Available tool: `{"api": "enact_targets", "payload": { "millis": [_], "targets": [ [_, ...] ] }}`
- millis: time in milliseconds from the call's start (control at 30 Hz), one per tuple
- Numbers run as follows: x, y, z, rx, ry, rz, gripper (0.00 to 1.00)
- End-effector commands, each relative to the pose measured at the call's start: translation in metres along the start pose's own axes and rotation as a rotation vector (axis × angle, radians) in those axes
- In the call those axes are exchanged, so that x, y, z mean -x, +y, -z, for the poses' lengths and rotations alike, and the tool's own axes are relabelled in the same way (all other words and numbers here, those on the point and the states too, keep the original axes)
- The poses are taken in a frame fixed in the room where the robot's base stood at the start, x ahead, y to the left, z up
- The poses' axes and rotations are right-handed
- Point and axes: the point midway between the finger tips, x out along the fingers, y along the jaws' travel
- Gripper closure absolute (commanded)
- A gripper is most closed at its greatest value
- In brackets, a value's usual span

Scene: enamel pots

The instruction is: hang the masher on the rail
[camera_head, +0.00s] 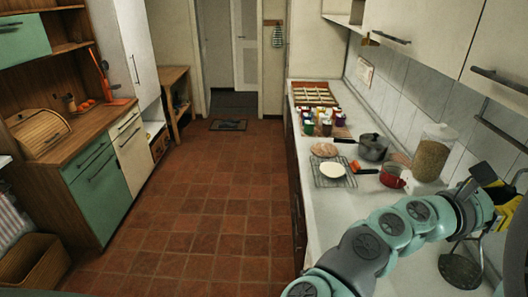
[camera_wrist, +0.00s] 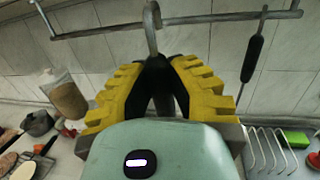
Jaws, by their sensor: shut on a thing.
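My gripper (camera_wrist: 162,95) is shut on the masher, with its yellow padded fingers around the dark handle. The masher's grey hook (camera_wrist: 152,30) rises above the fingers and crosses the rail (camera_wrist: 205,19) in the wrist view. I cannot tell whether the hook is over the rail or only in front of it. In the head view the masher's dark perforated plate (camera_head: 460,271) hangs below my gripper (camera_head: 503,205), above the counter. The rail (camera_head: 500,134) also shows there at the right, on the tiled wall.
A dark-handled utensil (camera_wrist: 253,58) hangs from the rail to the right. A tall jar (camera_head: 433,153), a red pot (camera_head: 395,177) and a dark pot (camera_head: 373,147) stand on the counter. A wire rack (camera_wrist: 268,148) and a green block (camera_wrist: 297,139) are at lower right.

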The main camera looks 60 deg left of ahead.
Motion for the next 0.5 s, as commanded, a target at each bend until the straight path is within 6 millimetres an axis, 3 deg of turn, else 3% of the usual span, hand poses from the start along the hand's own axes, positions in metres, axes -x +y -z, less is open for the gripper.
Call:
{"api": "enact_targets", "payload": {
  "millis": [500],
  "targets": [
    [-0.03,-0.008,0.004,0.0,0.0,0.008,1.0]
  ]
}}
